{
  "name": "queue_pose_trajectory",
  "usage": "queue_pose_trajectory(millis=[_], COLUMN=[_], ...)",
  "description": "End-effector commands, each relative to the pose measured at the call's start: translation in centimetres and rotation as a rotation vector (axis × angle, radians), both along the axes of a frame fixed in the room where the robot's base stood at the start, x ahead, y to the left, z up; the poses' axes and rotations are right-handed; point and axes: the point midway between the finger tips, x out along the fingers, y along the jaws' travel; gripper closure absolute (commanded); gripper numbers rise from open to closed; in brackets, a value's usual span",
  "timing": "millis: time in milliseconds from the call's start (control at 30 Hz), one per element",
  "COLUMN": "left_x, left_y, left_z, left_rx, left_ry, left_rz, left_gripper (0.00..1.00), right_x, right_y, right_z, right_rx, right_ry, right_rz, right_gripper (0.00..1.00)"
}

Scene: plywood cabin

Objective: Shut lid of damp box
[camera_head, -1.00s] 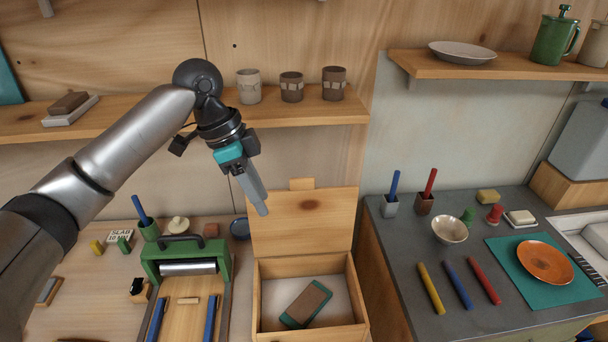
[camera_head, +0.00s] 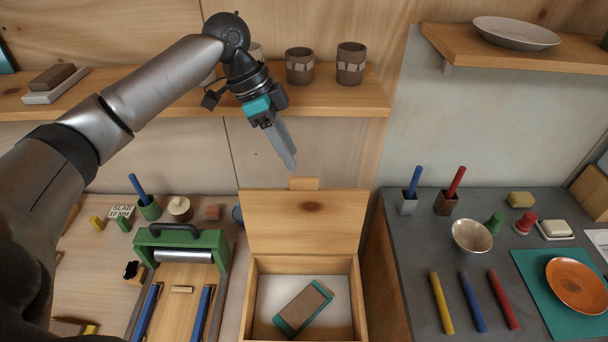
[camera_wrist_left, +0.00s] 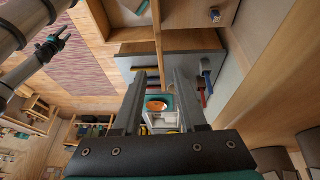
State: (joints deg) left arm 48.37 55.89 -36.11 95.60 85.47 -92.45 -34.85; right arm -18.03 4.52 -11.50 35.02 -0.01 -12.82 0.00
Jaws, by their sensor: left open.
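The damp box (camera_head: 354,290) is an open wooden box at bottom centre in the head view. Its lid (camera_head: 270,222) stands raised at the back edge, with a small wooden tab (camera_head: 304,184) on top. A brown and green block (camera_head: 303,308) lies inside. My left gripper (camera_head: 290,163) is open and empty, pointing down; in the picture its tips appear just above and left of the tab, with a gap. Its spread fingers also show in the left wrist view (camera_wrist_left: 160,88). What looks like my right gripper (camera_wrist_left: 52,44) is small at upper left there; its jaws are unclear.
A green roller press (camera_head: 183,255) stands left of the box. A grey counter (camera_head: 400,270) with pens, a bowl (camera_head: 472,236) and an orange plate (camera_head: 577,285) is at right. A shelf (camera_head: 200,105) with cups runs behind my left arm.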

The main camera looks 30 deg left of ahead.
Motion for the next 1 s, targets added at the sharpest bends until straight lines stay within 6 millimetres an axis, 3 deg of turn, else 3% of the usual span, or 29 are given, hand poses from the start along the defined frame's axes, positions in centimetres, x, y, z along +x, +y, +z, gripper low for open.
queue_pose_trajectory(millis=[200, 333, 500, 800, 1000], left_x=[0.4, 0.7, 0.8, 0.9, 0.9], left_y=[-1.7, -2.4, -2.8, -2.9, -2.9], left_z=[-4.2, -5.9, -7.0, -7.2, -7.2], left_rx=[0.000, 0.000, 0.001, 0.001, 0.001], left_ry=[0.003, 0.002, 0.000, 0.000, 0.000], left_rz=[0.000, -0.001, 0.000, 0.000, 0.000], left_gripper=[0.59, 0.59, 0.59, 0.59, 0.81], right_x=[2.2, 2.3, 2.2, 1.6, 1.5], right_y=[0.2, 0.2, 0.1, 0.1, 0.1], right_z=[0.6, 0.8, 0.8, 0.8, 0.8], right_rx=[0.004, 0.004, 0.003, 0.003, 0.002], right_ry=[-0.036, -0.040, -0.038, -0.027, -0.025], right_rz=[0.000, -0.001, -0.001, -0.001, -0.001], right_gripper=[0.50, 0.50, 0.50, 0.50, 0.50])
